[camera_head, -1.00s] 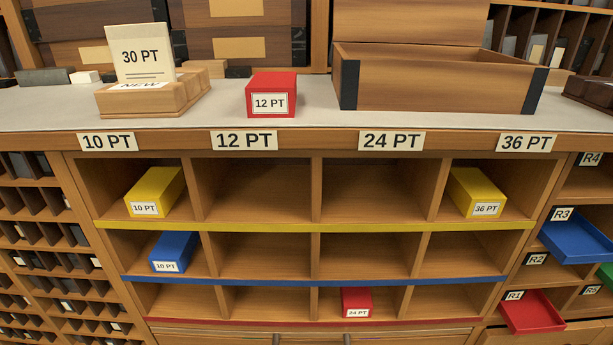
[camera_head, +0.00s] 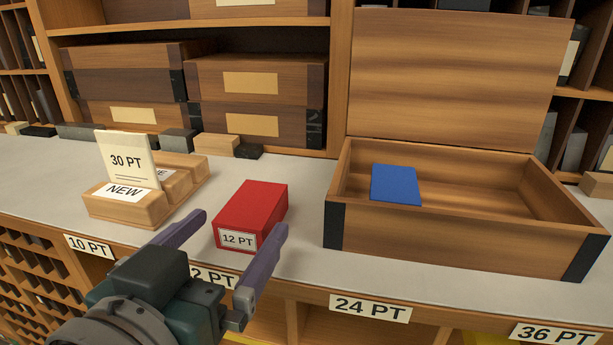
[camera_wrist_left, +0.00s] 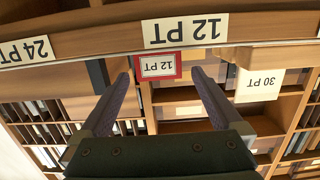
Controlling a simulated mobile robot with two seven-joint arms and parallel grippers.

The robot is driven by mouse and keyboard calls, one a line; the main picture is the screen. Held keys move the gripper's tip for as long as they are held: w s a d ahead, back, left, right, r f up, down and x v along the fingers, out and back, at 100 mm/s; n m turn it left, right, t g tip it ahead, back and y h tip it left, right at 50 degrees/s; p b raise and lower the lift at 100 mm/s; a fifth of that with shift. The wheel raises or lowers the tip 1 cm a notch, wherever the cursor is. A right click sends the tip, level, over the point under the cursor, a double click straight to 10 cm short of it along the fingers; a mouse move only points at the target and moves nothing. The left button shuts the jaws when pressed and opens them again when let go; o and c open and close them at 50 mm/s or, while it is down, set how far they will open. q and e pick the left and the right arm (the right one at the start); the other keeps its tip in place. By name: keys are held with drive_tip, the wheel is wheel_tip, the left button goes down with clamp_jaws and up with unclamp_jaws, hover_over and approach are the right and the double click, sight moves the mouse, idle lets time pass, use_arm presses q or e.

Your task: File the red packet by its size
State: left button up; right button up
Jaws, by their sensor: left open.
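The red packet (camera_head: 250,212), labelled 12 PT, lies on the grey counter top near its front edge. My left gripper (camera_head: 226,247) is open and empty, just in front of the packet, with its fingers pointing at it. In the left wrist view the packet's labelled end (camera_wrist_left: 158,66) shows beyond and between the open fingertips (camera_wrist_left: 160,78); I cannot tell whether they touch it. The 12 PT label (camera_head: 214,278) on the cabinet edge is partly hidden by the gripper. The compartments below are mostly out of view. My right gripper is not in view.
A wooden holder (camera_head: 128,209) with a 30 PT card (camera_head: 127,160) stands left of the packet. An open wooden box (camera_head: 460,232) with a blue piece (camera_head: 395,185) inside stands to the right. Dark wooden cases (camera_head: 254,105) fill the shelf behind.

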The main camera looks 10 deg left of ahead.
sight(253, 201)
use_arm(q)
drive_tip(key=w, duration=0.1)
drive_tip(key=w+p, duration=0.1)
drive_tip(key=w, duration=0.1)
drive_tip(key=w+p, duration=0.1)
drive_tip(key=w, duration=0.1)
drive_tip(key=shift+d+f, duration=0.15)
drive_tip(key=shift+f, duration=0.15)
drive_tip(key=shift+w+f, duration=0.15)
drive_tip(key=shift+w, duration=0.35)
clamp_jaws()
idle(0.4)
